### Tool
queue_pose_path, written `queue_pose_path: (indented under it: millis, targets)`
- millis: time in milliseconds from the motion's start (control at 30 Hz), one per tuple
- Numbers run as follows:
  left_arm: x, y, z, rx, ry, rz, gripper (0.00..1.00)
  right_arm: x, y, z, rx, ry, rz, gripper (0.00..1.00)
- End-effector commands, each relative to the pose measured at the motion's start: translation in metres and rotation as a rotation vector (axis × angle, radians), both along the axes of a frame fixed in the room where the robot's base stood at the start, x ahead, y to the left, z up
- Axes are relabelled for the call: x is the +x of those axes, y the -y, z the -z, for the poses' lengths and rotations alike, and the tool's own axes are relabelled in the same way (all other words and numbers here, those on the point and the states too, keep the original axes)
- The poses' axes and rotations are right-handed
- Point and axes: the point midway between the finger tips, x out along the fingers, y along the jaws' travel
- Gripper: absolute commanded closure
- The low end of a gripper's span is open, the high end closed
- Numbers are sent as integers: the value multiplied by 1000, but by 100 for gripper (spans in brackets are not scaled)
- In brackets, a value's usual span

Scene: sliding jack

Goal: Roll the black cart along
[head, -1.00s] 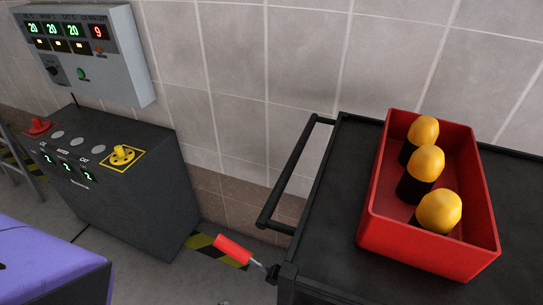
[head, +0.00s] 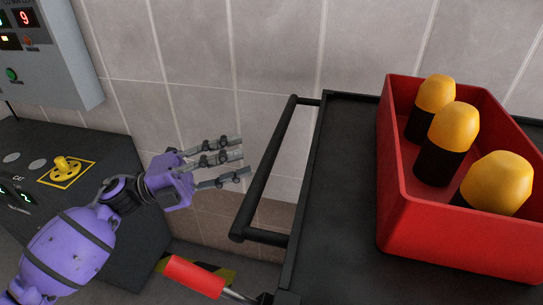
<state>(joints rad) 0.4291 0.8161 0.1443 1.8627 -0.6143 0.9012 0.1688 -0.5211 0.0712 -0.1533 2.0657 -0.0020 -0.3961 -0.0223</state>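The black cart (head: 335,215) fills the right side of the head view, with its black push handle (head: 271,165) on its left side. My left gripper (head: 240,162) is just left of the handle, with its fingers spread and pointing at the bar. The fingers look empty, and I see a gap between them and the bar. My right gripper is out of view. The cart's wheels are hidden.
A red bin (head: 455,245) with several yellow-topped black cylinders (head: 436,108) sits on the cart. A red grip on a metal rod (head: 193,276) sticks out low at the cart's corner. A dark control cabinet (head: 110,150) stands left, below a grey wall panel (head: 60,60). A tiled wall is behind.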

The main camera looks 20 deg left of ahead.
Motion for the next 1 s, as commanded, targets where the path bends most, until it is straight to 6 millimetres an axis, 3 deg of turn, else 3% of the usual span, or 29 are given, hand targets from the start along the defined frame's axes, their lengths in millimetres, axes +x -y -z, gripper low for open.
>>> queue_pose_path:
  millis: [500, 867, 1000]
  targets:
    - [25, 62, -19, 2, 6, 9, 63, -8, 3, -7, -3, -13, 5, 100]
    - [28, 70, -19, 2, 2, 8, 63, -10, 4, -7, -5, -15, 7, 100]
    - [28, 70, -19, 2, 2, 8, 78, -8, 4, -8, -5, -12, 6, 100]
